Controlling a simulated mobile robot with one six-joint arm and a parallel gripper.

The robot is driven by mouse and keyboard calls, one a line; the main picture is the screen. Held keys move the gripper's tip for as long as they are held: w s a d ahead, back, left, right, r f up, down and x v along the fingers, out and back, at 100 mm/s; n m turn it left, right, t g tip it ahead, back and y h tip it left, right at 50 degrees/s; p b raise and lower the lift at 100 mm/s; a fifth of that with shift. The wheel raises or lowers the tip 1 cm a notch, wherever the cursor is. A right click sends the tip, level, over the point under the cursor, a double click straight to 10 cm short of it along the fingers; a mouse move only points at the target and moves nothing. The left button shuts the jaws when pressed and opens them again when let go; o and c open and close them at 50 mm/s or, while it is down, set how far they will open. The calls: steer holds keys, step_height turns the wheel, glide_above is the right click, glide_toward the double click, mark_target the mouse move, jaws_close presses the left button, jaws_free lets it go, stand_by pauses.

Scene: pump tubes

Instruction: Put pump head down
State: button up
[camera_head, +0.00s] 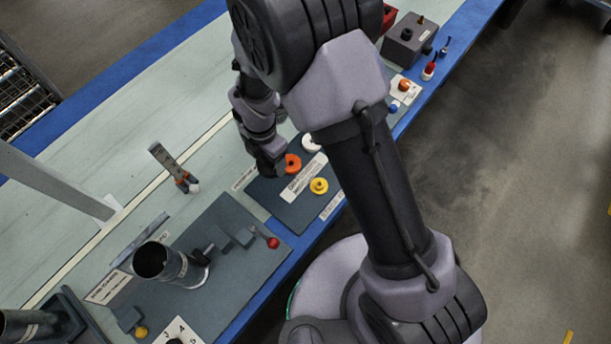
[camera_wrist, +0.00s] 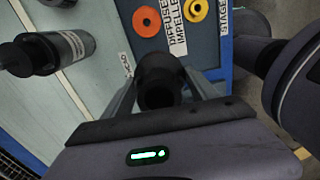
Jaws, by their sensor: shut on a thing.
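My gripper (camera_wrist: 165,93) is shut on a dark, round-ended piece, the pump head (camera_wrist: 158,78), which sits between the two fingers in the wrist view. In the head view my gripper (camera_head: 268,158) hangs over the grey parts board (camera_head: 272,197), close to the orange ring; my arm covers part of this area. The held piece is dark against my dark gripper there, so its outline is hard to tell. I cannot tell how far its lower end is from the surface.
The board bears an orange ring (camera_head: 292,163), a yellow ring (camera_head: 319,186), a white ring (camera_head: 311,143) and labels. A grey open tube (camera_head: 165,262) stands at lower left. A dark box (camera_head: 408,40) stands at the far end. The pale bench (camera_head: 120,130) has free room.

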mark_target(261, 166)
steer(key=a+f+n, duration=0.1)
steer(key=f, duration=0.1)
steer(key=s+a+f+n+b, duration=0.1)
steer(key=n, duration=0.1)
steer(key=shift+s+a+f, duration=0.1)
steer(key=shift+f, duration=0.3)
step_height(261, 166, down, 9)
steer(key=b, duration=0.4)
steer(key=shift+r, duration=0.15)
steer(key=o, duration=1.5)
steer(key=shift+f, duration=0.2)
steer(key=shift+o, duration=0.2)
